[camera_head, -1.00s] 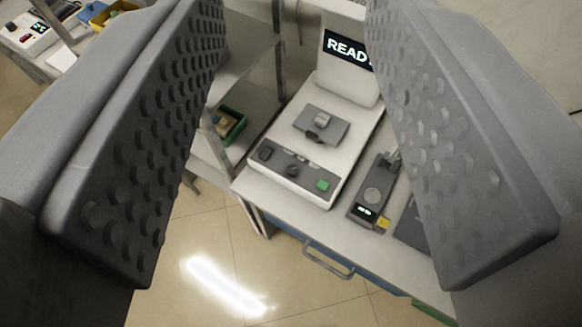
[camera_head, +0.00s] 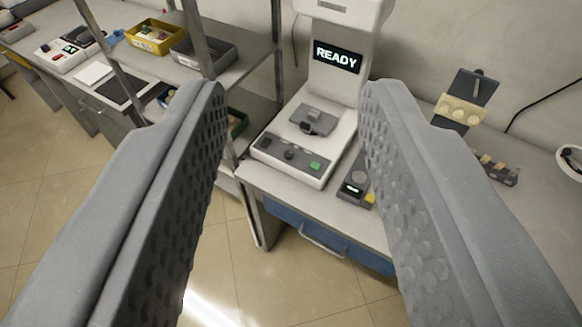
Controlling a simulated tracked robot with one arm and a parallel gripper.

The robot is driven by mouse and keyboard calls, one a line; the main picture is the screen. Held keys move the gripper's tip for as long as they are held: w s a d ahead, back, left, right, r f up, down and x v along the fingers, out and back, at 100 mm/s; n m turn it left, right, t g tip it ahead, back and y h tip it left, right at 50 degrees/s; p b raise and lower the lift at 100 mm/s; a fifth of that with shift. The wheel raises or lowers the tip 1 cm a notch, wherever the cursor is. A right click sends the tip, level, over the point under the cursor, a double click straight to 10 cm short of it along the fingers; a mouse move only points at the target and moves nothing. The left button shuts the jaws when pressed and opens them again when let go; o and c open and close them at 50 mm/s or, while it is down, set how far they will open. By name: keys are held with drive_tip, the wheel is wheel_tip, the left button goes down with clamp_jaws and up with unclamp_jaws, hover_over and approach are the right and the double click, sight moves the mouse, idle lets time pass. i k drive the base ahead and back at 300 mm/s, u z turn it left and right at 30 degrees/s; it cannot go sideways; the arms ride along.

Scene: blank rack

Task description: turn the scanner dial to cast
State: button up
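The white scanner (camera_head: 339,105) stands on a white bench in the middle of the view, its screen (camera_head: 337,57) reading "READY". A grey block with a clamp-like piece (camera_head: 313,120) sits on its bed. Its dark front panel (camera_head: 276,150) carries a dark dial-like knob (camera_head: 290,155), another dark control at the left and a green button (camera_head: 315,166). Any markings around the knob are too small to read. My gripper (camera_head: 294,92) is open and empty, one finger at each side of the view, with the scanner seen between them and apart from them.
A small grey device with a lit display (camera_head: 353,190) lies right of the scanner. A metal shelf rack at left holds a yellow bin (camera_head: 155,36) and a grey bin (camera_head: 203,52). A stand with beige holders (camera_head: 460,108) is at right. Tiled floor lies clear in front.

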sight(289, 155)
drive_tip(key=z, duration=0.2)
drive_tip(key=i, duration=1.2)
drive_tip(key=z, duration=0.15)
